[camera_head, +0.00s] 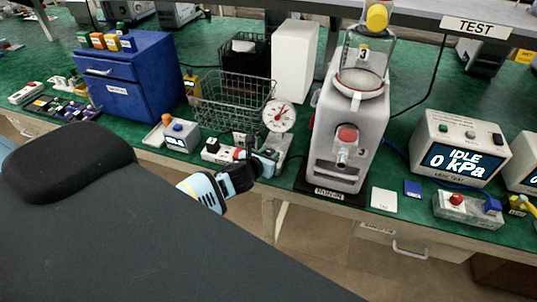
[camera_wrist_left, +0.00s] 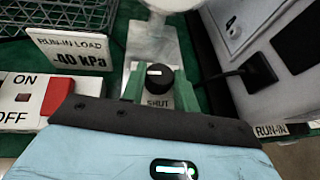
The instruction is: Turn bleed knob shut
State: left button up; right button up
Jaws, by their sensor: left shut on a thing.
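The bleed knob (camera_wrist_left: 159,82) is a round black knob with a short white mark, on a pale metal block with the word SHUT on its near side. It sits between the two green fingers of my left gripper (camera_wrist_left: 160,85), which is shut on it. In the head view my left gripper (camera_head: 264,163) is low in front of the dial gauge (camera_head: 279,115), and the knob is hidden there. My right gripper is not in view.
The RUN-IN pump (camera_head: 316,150) stands close on the right. A red ON/OFF switch (camera_wrist_left: 57,95) and a RUN-IN LOAD -40 kPa card (camera_wrist_left: 75,48) are on the left. A wire basket (camera_head: 232,100) is behind. A console (camera_head: 460,145) reads IDLE 0 kPa.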

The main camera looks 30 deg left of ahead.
pick_arm(q)
jog(key=n+g+y, duration=0.1)
jog(key=n+y, duration=0.3)
jog(key=d+n+g+y, duration=0.1)
jog(key=n+y, duration=0.1)
jog(key=shift+w+g+y, duration=0.2)
jog(key=shift+g+y, duration=0.1)
jog(key=shift+y, duration=0.1)
jog(key=shift+w+d+n+g+y+b, duration=0.15)
jog(key=shift+n+g+y+b, duration=0.25)
jog(key=shift+n+g+y, duration=2)
jog(key=shift+n+h, duration=0.3)
jog(key=shift+n, duration=0.1)
jog(key=o, duration=1)
jog(key=shift+c, duration=0.2)
jog(key=shift+r, duration=0.1)
